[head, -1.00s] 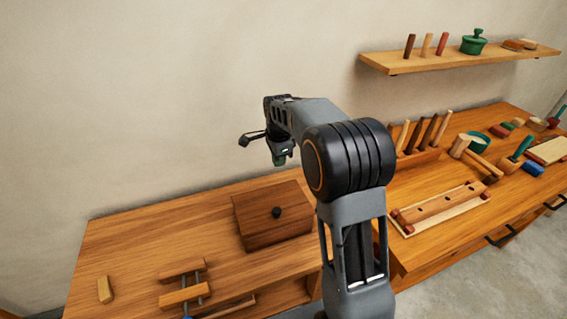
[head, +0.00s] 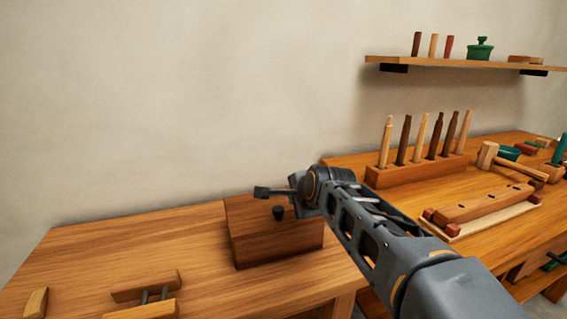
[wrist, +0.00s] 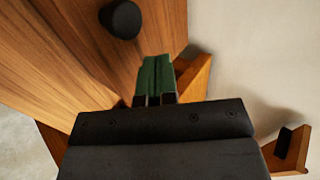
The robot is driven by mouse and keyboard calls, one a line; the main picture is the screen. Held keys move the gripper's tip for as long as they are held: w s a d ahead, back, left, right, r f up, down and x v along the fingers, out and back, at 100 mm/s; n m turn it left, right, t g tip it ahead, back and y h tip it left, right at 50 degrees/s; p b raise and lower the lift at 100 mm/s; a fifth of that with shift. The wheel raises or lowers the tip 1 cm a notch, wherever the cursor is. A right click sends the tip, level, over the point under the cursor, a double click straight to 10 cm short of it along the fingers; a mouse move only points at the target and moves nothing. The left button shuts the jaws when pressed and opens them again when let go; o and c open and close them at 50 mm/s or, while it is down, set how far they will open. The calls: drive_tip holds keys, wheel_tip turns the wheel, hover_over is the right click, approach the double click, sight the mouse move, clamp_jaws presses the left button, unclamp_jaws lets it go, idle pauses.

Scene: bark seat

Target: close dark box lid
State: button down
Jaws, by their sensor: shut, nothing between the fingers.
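The dark wooden box (head: 280,245) sits on the wooden bench against the wall. Its lid (head: 245,210) has a round black knob (head: 278,213) and lies over the box; I cannot tell whether it is fully down. In the wrist view the lid (wrist: 70,50) fills the upper left, with the knob (wrist: 121,18) at the top. My gripper (head: 262,191) is at the back of the lid, behind the knob, and part of the box's right side is hidden by my arm. In the wrist view its green fingers (wrist: 157,65) are together and empty, beside the lid's edge; contact is unclear.
A wooden clamp (head: 147,290) and a small block (head: 36,302) lie on the bench's left part. A peg rack (head: 415,170), a mallet (head: 510,162) and a long wooden block (head: 485,203) stand on the right bench. A shelf (head: 460,63) hangs above.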

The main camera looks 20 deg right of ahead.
sight(299, 221)
drive_tip(key=f+b, duration=0.1)
drive_tip(key=s+f+t+b, duration=0.1)
drive_tip(key=f+b, duration=0.1)
drive_tip(key=shift+d+t, duration=0.1)
drive_tip(key=shift+t, duration=0.2)
drive_tip(key=shift+s+f+b, duration=0.15)
drive_tip(key=shift+f+b, duration=0.5)
drive_tip(key=shift+b, duration=0.55)
drive_tip(key=shift+f, duration=0.15)
drive_tip(key=shift+s, duration=0.1)
